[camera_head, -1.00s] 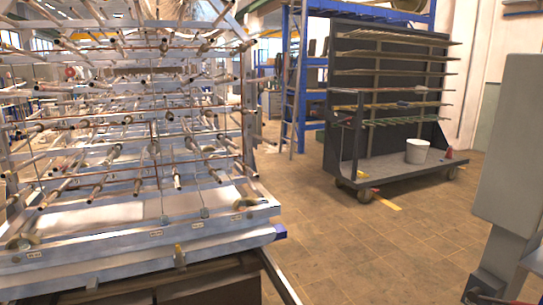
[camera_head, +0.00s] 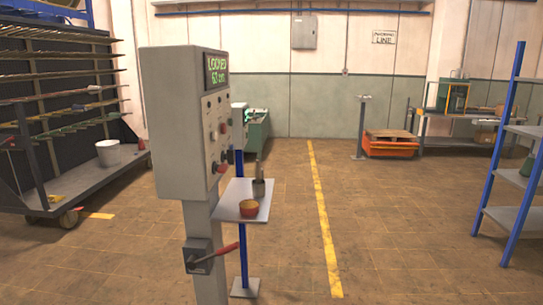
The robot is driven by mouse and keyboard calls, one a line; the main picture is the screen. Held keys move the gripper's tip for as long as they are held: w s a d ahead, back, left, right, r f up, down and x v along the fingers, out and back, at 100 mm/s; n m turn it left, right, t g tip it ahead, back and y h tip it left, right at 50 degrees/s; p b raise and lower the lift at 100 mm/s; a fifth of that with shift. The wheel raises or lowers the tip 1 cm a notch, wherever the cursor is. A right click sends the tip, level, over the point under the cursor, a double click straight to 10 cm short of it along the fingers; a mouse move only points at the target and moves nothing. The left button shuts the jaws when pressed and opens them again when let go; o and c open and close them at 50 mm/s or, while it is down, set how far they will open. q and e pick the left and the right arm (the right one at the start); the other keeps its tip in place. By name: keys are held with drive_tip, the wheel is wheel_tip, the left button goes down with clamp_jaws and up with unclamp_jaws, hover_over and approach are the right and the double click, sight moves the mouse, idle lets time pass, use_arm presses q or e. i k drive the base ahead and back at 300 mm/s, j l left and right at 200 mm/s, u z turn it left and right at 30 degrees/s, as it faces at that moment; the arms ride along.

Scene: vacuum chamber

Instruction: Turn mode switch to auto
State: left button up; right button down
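The grey control cabinet (camera_head: 172,125) stands on a post left of the middle, seen at an angle. Its front panel faces right and carries a green-lettered display (camera_head: 217,68) that reads "LOCKED" and a second line I cannot read surely. Below the display are several small knobs and buttons (camera_head: 214,132), some red and black. Which one is the mode switch is too small to tell. A box with a red-handled lever (camera_head: 212,254) sits low on the post. Neither of my grippers is in view.
A small shelf (camera_head: 236,189) with an orange bowl (camera_head: 249,208) and a dark cup (camera_head: 258,187) juts out beside the cabinet. A wheeled rack (camera_head: 60,180) stands left, blue-post shelving (camera_head: 497,150) right. The floor around the yellow line (camera_head: 322,215) is clear.

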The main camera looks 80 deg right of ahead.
sight(230, 157)
drive_tip(key=z, duration=2.4)
drive_tip(key=i+l+u, duration=0.2)
drive_tip(key=u, duration=0.2)
drive_tip(key=i+l+u, duration=0.15)
drive_tip(key=l+u, duration=0.3)
drive_tip(key=i+l+u, duration=0.1)
drive_tip(key=l, duration=0.45)
drive_tip(key=i+l, duration=0.15)
drive_tip(key=l, duration=0.4)
drive_tip(key=i+l+u, duration=0.15)
drive_tip(key=l, duration=0.4)
drive_tip(key=i+l+u, duration=0.1)
drive_tip(key=l, duration=1)
drive_tip(key=i+u, duration=0.05)
drive_tip(key=i, duration=0.05)
